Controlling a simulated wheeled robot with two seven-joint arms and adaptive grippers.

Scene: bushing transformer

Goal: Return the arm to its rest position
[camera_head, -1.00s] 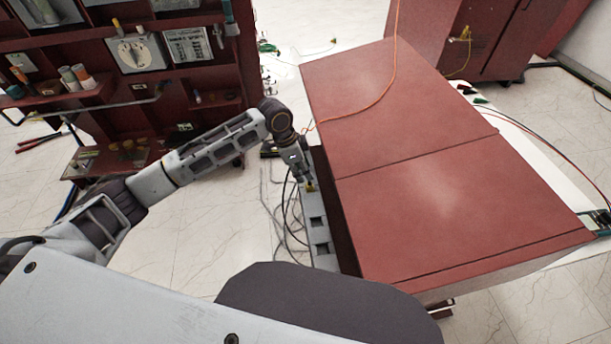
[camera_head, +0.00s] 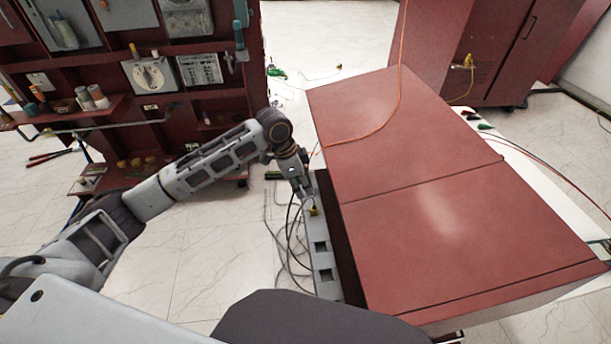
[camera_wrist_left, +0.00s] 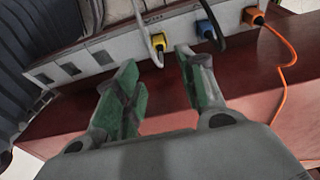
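My left arm comes in from the left in the head view, bent down at the wrist. My left gripper (camera_head: 308,200) is over the grey socket strip (camera_head: 322,262) along the left side of the red cabinet (camera_head: 425,190). In the left wrist view my left gripper (camera_wrist_left: 158,66) has its two green-padded fingers apart, with nothing held between them. A yellow plug (camera_wrist_left: 158,44) sits in the strip just beyond the gap between the fingertips. A blue plug (camera_wrist_left: 206,29) and an orange plug (camera_wrist_left: 254,17) sit farther right. My right gripper is not in view.
A dark red tool rack (camera_head: 190,110) stands at the left behind my arm. Black cables (camera_head: 288,235) hang beside the strip. An orange cable (camera_head: 400,60) lies over the cabinet top. The pale floor (camera_head: 215,245) between rack and cabinet is mostly clear.

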